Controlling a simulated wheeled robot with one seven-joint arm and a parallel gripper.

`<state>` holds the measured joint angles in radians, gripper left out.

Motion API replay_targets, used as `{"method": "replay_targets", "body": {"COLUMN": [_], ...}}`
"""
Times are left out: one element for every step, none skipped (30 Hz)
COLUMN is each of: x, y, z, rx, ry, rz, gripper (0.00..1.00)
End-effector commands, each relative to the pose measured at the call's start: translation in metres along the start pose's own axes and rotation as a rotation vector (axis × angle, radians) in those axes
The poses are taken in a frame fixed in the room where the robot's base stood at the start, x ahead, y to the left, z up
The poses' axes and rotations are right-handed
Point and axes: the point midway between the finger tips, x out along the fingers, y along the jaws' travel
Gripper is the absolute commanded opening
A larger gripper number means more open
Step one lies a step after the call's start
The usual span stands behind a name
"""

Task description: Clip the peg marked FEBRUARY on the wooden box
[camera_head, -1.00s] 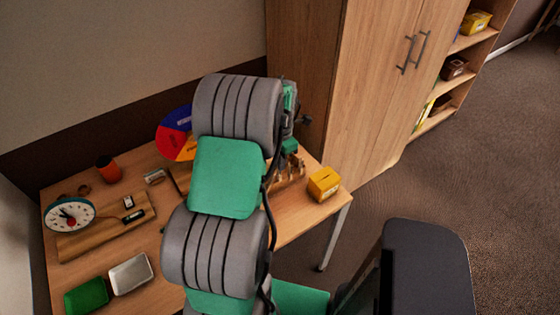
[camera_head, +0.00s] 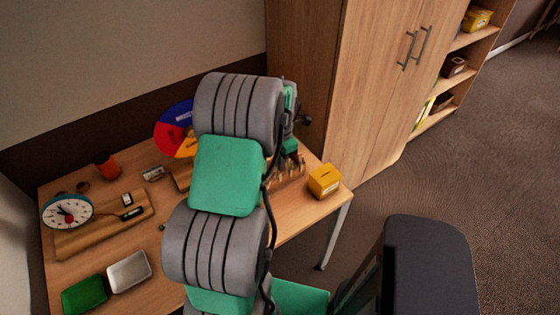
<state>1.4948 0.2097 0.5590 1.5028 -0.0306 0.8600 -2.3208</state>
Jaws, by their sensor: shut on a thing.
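Several small wooden pegs (camera_head: 291,171) stand in a row near the right end of the table, partly behind my arm. No writing on them can be read, so I cannot tell which is marked FEBRUARY. I cannot make out the wooden box for certain. My gripper (camera_head: 290,148) shows only in part, just behind and above the pegs. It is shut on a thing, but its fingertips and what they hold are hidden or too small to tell.
A yellow slotted box (camera_head: 324,181) stands at the table's right corner. A coloured wheel (camera_head: 174,130) stands at the back. A tall cabinet (camera_head: 350,90) stands behind.

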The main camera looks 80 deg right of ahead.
Motion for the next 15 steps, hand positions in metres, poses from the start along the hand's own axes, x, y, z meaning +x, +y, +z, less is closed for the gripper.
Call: {"method": "replay_targets", "body": {"x": [0.0034,0.0045,0.0058,0.0068,0.0075,0.0081,0.0082,0.0081,0.0078,0.0076,0.0076,0.0075,0.0075,0.0075,0.0075], "y": [-0.0001,-0.0001,-0.0001,-0.0001,-0.0001,-0.0001,-0.0001,0.0,0.0,0.0,0.0,0.0,0.0,-0.0001,0.0], "z": [0.0,0.0001,0.0001,0.0001,0.0001,0.0001,0.0002,0.0002,0.0002,0.0002,0.0002,0.0002,0.0002,0.0002,0.0002], "rx": [0.0,0.0,0.0,0.0,0.0,0.0,0.0,0.0,0.0,0.0,0.0,0.0,0.0,0.0,0.0], "ry": [0.0,0.0,0.0,0.0,0.0,0.0,0.0,0.0,0.0,0.0,0.0,0.0,0.0,0.0,0.0], "rz": [0.0,0.0,0.0,0.0,0.0,0.0,0.0,0.0,0.0,0.0,0.0,0.0,0.0,0.0,0.0], "gripper": [0.0,0.0,0.0,0.0,0.0,0.0,0.0,0.0,0.0,0.0,0.0,0.0,0.08,0.1,0.14]}}
